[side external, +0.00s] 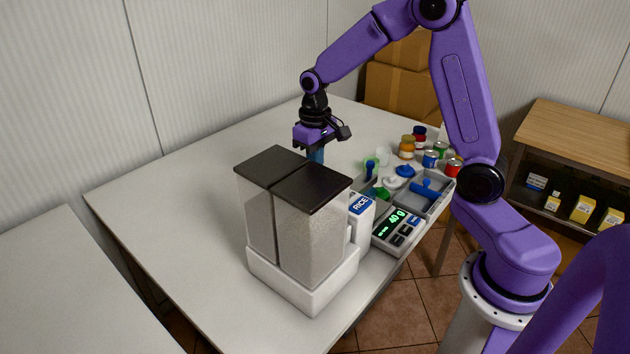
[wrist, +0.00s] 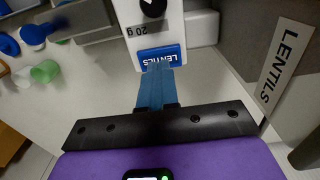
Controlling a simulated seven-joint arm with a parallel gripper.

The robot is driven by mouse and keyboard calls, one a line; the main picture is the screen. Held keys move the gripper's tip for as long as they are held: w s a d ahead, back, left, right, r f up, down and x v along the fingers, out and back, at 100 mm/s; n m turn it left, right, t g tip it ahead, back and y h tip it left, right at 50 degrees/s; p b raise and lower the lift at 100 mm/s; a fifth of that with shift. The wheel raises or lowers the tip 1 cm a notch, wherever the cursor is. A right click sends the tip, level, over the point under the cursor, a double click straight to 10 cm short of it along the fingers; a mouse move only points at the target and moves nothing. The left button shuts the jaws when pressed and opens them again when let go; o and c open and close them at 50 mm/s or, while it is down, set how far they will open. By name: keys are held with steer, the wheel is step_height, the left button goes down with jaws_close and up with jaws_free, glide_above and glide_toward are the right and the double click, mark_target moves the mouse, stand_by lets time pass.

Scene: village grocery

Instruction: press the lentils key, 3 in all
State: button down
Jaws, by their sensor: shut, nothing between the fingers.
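The blue lentils key (wrist: 160,57) is on the white front of the dispenser, upside down in the wrist view, below a "20 g" mark and a black knob. My gripper (wrist: 158,70) is shut and empty, its blue fingertips overlapping the key's near edge; I cannot tell whether they touch it. In the side view my gripper (side external: 316,157) is behind the dispenser (side external: 300,280), which hides the fingertips and the lentils key. The blue rice key (side external: 361,205) faces the scale (side external: 398,232), whose green display reads 40 g.
A grey divided tray (side external: 433,203) with scoops stands beyond the scale. Several jars and cans, such as a red can (side external: 454,167), stand near the table's edge. The table (side external: 200,205) is clear to the left. A lentils label (wrist: 284,68) shows on the hopper.

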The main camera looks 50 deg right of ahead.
steer(key=shift+f, duration=1.05)
steer(key=shift+r, duration=1.1)
stand_by(0.6)
steer(key=shift+r, duration=2.5)
steer(key=s+a+n, duration=0.4)
steer(key=s+n, duration=0.2)
steer(key=s, duration=0.8)
steer(key=s+a+n, duration=0.3)
steer(key=s+n, duration=0.3)
steer(key=s, duration=0.9)
steer(key=shift+a+n, duration=0.3)
steer(key=shift+a, duration=0.05)
